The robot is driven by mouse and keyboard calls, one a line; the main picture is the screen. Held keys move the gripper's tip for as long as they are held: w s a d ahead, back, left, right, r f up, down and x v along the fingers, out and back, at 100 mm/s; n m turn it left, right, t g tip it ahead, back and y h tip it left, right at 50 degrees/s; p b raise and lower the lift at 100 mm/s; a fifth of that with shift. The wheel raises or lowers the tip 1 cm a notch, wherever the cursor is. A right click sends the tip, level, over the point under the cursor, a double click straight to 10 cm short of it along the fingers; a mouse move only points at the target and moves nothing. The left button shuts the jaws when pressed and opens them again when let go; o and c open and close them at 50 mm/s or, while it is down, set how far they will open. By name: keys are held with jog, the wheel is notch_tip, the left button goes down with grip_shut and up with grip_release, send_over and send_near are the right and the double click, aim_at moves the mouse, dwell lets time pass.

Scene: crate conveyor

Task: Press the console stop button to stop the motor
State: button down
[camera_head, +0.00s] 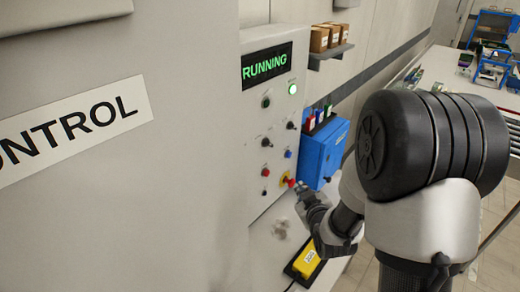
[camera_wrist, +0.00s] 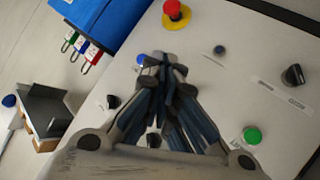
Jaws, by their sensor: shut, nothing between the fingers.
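The console panel (camera_head: 255,140) is grey and upright, with a display (camera_head: 266,66) reading "RUNNING" in green. A red mushroom button on a yellow base (camera_head: 288,180) sits low on the panel; it also shows at the top of the wrist view (camera_wrist: 176,13). A smaller red button (camera_head: 265,172) is to its left in the head view. My gripper (camera_head: 299,188) is shut and empty, close to the mushroom button in the head view. In the wrist view its fingertips (camera_wrist: 156,62) point over the panel, apart from that button. Contact with the panel cannot be told.
A lit green lamp (camera_head: 292,89), black knobs (camera_head: 267,142) and a blue button (camera_head: 288,154) share the panel. A blue box (camera_head: 322,150) with coloured tags is mounted beside it. A yellow device (camera_head: 306,262) lies below. A green button (camera_wrist: 252,135) shows in the wrist view.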

aim_at(267, 174)
jog(key=shift+w+f+t, duration=0.15)
jog(key=shift+f+t, duration=0.15)
jog(key=shift+f, duration=0.3)
jog(key=shift+w+f+t, duration=0.15)
jog(key=shift+f+t, duration=0.15)
jog(key=shift+f, duration=0.3)
jog(key=shift+w, duration=0.1)
jog(key=w+a, duration=0.6)
jog(key=shift+p, duration=0.45)
jog(key=shift+w+a, duration=0.1)
jog(key=shift+a, duration=0.05)
dwell(0.5)
jog(key=shift+w+a+b, duration=0.25)
jog(key=shift+b, duration=0.1)
